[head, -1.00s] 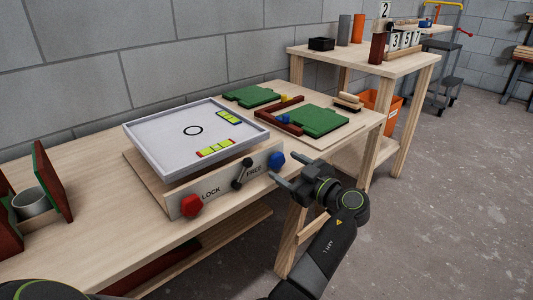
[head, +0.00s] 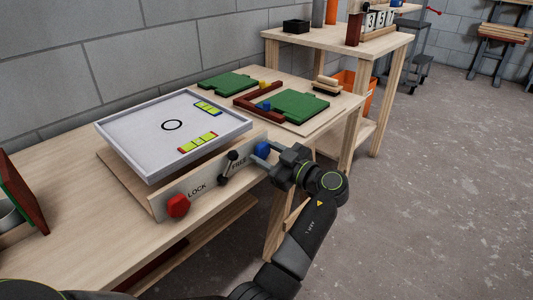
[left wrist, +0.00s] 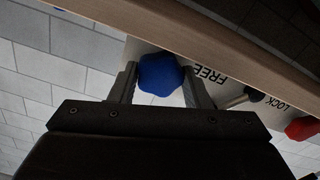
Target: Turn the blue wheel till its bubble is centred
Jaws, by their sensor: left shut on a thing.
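The blue wheel (head: 262,149) sits at the right end of the pale front panel (head: 207,183), beside the word FREE. My left gripper (head: 270,157) is shut on it; in the left wrist view the fingers flank the blue wheel (left wrist: 160,74) on both sides. Above the panel is a grey-white tray table (head: 140,128) with a black ring on its face. It has two yellow-green bubble vials, one along the front edge (head: 198,143) and one near the right edge (head: 208,108). The bubbles are too small to place. My right gripper is not in view.
A red wheel (head: 178,206) is at the panel's left end by LOCK. A black lever (head: 228,168) stands up between the words. Green boards (head: 300,106) and dark red strips lie at the bench's right. Grey floor (head: 430,200) is open at right.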

